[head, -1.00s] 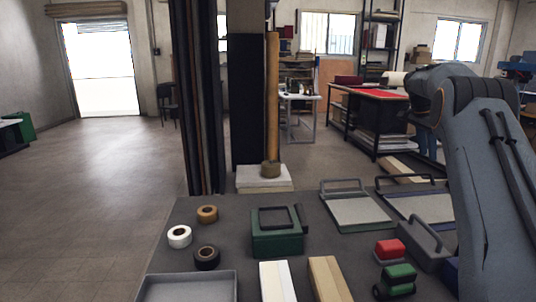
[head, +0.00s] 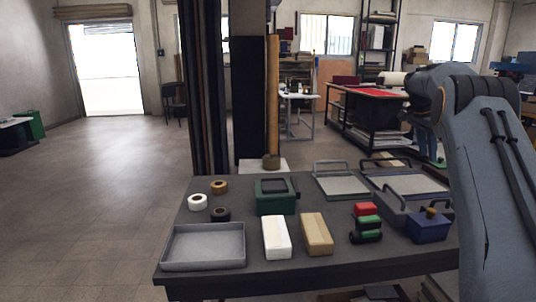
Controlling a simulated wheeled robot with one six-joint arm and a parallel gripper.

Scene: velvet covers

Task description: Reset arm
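My arm stands at the right side of the head view, a grey upright link with a bent joint at the top. Its end points back toward the far red-topped table, and my gripper's fingers cannot be made out. The dark work table (head: 240,274) is in front of me. On it lie a white box (head: 276,238), a tan box (head: 317,235), a green box with a handle (head: 276,197) and a blue box (head: 430,229). Nothing on the table is visibly touched by my arm.
An empty grey tray (head: 203,247) sits at the table's front left, with several tape rolls behind it. Red and green handled items (head: 367,222) and flat grey trays (head: 342,183) are on the right. Dark fabric rolls (head: 205,90) stand behind. Open floor (head: 90,190) lies left.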

